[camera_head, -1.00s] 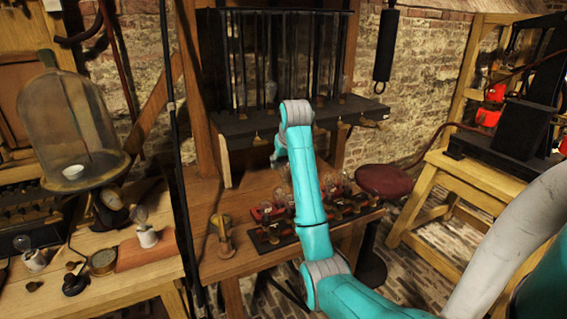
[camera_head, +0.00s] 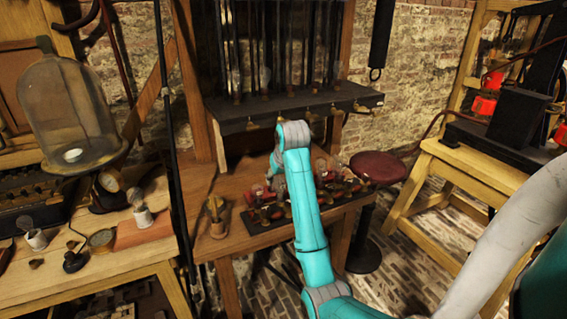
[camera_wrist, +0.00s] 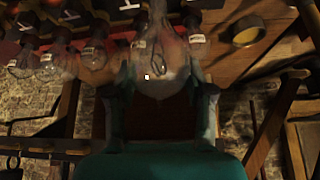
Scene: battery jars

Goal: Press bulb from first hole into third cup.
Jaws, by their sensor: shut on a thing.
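My gripper (camera_wrist: 160,92) is shut on a clear glass bulb (camera_wrist: 160,68), with one finger on each side of the glass. The bulb's upper end reaches the top edge of the wrist view. In the head view my arm covers most of the gripper. Several more clear bulbs (camera_wrist: 95,57) stand in a row left of the held one in the wrist view, with white labels. In the head view, the black strip with brass cups (camera_head: 262,226) and the red-based row of bulbs (camera_head: 330,172) are on the wooden bench, partly behind my arm. I cannot tell which hole or cup is which.
A round brass fitting (camera_wrist: 247,31) is right of the held bulb in the wrist view. A dark shelf (camera_head: 235,119) overhangs the bench (camera_head: 245,247). A glass bell jar (camera_head: 68,110) stands on the left table. A red stool (camera_head: 377,167) is right of the bench.

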